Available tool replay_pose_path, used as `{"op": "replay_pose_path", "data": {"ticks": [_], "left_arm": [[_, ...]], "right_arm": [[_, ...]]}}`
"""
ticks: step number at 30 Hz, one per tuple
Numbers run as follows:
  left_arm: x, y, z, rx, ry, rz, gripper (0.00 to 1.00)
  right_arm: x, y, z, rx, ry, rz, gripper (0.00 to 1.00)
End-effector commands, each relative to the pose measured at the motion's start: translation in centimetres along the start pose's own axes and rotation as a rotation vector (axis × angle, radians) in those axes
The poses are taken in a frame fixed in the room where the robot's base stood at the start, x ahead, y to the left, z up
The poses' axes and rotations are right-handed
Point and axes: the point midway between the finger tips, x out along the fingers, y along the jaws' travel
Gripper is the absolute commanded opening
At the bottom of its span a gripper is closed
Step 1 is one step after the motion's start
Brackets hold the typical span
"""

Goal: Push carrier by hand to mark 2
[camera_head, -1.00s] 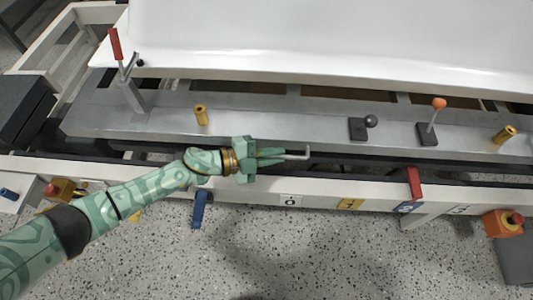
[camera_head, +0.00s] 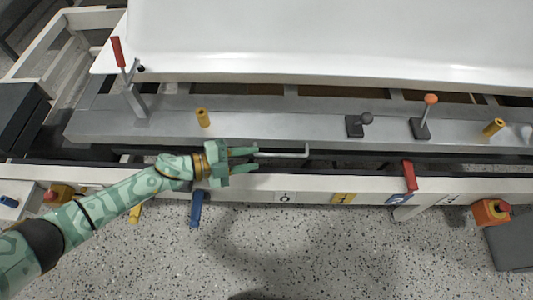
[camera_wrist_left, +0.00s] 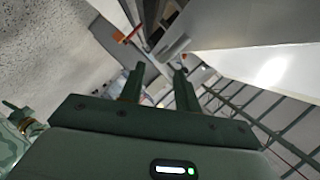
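The carrier (camera_head: 280,125) is a long grey metal deck under a white tub shell (camera_head: 330,40), on a rail frame. A thin grey bent handle bar (camera_head: 285,155) shows at its front side. My left gripper (camera_head: 257,160) is at the left end of this bar, with its fingers apart. In the left wrist view the two fingers (camera_wrist_left: 157,80) are also apart; I cannot tell if the bar lies between them. Marks 0 (camera_head: 285,197) and 1 (camera_head: 343,198) sit on the front rail. The blue mark (camera_head: 397,199), below a red lever, is too small to read now. My right gripper is not in view.
The red lever (camera_head: 409,176) and a blue lever (camera_head: 197,210) hang at the front rail. Orange button boxes (camera_head: 491,212) (camera_head: 58,193) stand at both sides. A red-handled clamp (camera_head: 117,52), yellow pegs (camera_head: 203,118) and knobbed levers (camera_head: 430,100) stand on the deck. The speckled floor in front is clear.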

Motion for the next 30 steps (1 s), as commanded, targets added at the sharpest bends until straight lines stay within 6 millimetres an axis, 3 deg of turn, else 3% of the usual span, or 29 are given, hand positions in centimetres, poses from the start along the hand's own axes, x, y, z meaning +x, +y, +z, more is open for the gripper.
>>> {"op": "replay_pose_path", "data": {"ticks": [1,6,12,30], "left_arm": [[-1.6,-0.4,-0.2,0.002,-0.004,0.000,0.33],[-5.9,-0.3,-0.1,0.001,-0.002,0.000,0.33],[-8.9,-0.1,-0.1,0.000,0.000,0.000,0.33],[-9.6,0.0,0.0,-0.001,0.002,0.000,0.33]], "right_arm": [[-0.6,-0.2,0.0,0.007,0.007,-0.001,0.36],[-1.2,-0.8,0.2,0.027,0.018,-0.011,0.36],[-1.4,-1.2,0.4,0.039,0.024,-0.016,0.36],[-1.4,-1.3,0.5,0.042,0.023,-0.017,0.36]]}}
